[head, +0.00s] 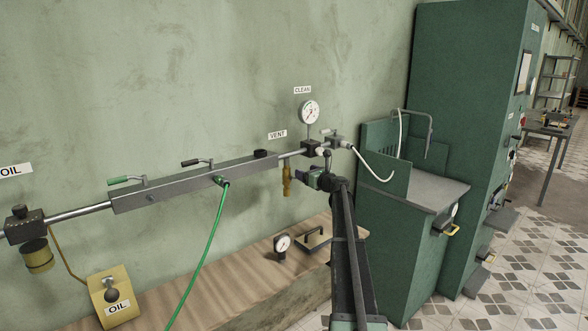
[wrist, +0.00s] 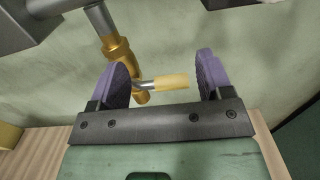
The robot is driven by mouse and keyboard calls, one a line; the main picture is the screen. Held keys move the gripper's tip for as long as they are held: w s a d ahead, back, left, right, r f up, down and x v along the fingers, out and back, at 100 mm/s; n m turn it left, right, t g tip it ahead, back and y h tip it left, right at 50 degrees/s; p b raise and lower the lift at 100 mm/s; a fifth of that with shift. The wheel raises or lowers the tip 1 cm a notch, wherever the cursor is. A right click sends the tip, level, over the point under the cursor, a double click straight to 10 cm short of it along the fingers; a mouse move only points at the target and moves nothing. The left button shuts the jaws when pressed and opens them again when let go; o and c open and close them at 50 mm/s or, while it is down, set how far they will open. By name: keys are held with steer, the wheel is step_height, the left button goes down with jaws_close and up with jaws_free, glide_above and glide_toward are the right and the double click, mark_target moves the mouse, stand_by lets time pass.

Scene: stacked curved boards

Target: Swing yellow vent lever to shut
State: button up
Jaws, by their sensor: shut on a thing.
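The yellow vent lever (wrist: 170,82) has a short metal stem and a yellow sleeve. In the wrist view it points sideways to the right from the brass vent valve (wrist: 118,50), across the space between my finger pads. In the head view the brass valve (head: 287,181) hangs below the grey pipe under the VENT label (head: 277,134). My gripper (head: 308,178) is just right of it, and the lever is too small to make out there.
The grey manifold bar (head: 195,180) with a green hose (head: 212,235) runs along the wall on the left. A pressure gauge (head: 309,112) stands above the pipe. A wooden bench (head: 225,278) lies below, and a green cabinet (head: 440,150) stands close on the right.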

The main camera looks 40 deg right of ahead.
steer(key=shift+s+a+f+n, duration=0.25)
steer(key=shift+s+f+n, duration=0.05)
steer(key=shift+s+f, duration=0.3)
steer(key=shift+s+d+f, duration=0.4)
steer(key=shift+s+f, duration=0.15)
steer(key=shift+s, duration=0.15)
steer(key=shift+c, duration=0.9)
steer(key=s, duration=0.4)
steer(key=shift+d+r, duration=0.1)
steer(key=shift+r, duration=0.2)
